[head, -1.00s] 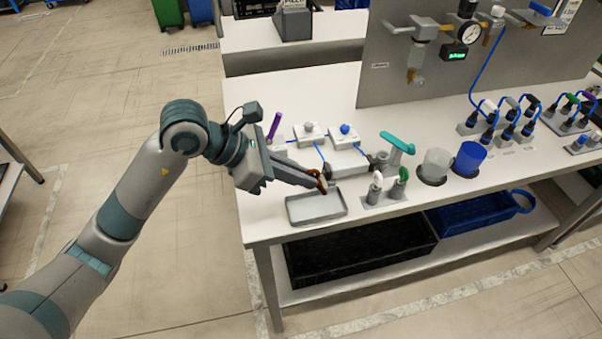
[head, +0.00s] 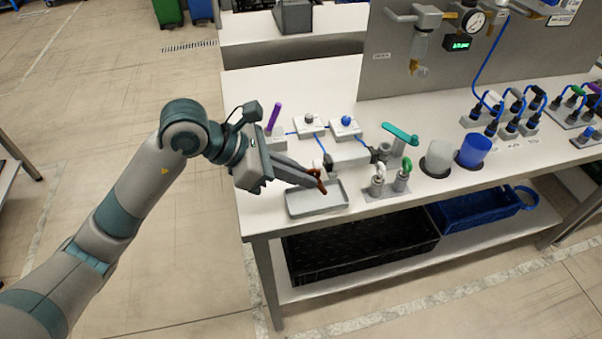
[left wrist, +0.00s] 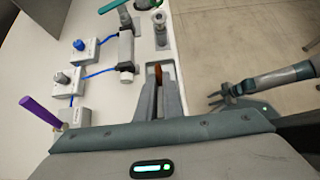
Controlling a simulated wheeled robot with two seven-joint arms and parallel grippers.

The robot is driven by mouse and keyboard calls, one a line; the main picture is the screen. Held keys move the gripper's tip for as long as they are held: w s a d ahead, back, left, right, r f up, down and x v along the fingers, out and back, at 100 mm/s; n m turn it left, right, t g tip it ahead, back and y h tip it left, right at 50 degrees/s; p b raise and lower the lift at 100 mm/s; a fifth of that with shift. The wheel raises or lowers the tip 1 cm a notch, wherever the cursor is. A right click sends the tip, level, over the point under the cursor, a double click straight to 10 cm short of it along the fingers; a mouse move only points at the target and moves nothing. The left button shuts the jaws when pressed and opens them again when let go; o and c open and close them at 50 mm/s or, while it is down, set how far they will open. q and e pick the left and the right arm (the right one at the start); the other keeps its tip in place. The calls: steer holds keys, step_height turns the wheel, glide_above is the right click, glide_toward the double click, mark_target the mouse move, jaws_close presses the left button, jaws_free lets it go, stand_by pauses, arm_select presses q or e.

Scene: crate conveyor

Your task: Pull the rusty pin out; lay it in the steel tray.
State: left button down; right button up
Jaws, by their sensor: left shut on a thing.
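The rusty pin (head: 321,182) is a brown-red piece held between the fingertips of my left gripper (head: 316,179), which is shut on it. In the head view it overlaps the back right part of the steel tray, a shallow grey tray (head: 303,211) near the table's front edge. Its height above the tray is hard to judge. My right gripper (left wrist: 211,98) shows at the right of the left wrist view, open and empty, away from the table.
A grey cylinder fixture (head: 349,155) and a teal-handled valve (head: 400,134) stand behind and right of the tray. Two small levers (head: 390,187) stand close on its right. A purple handle (head: 273,117) rises behind my left gripper. White table lies clear at the back left.

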arm_select(q)
steer(key=c, duration=1.8)
jaws_free()
steer(key=shift+a, duration=0.1)
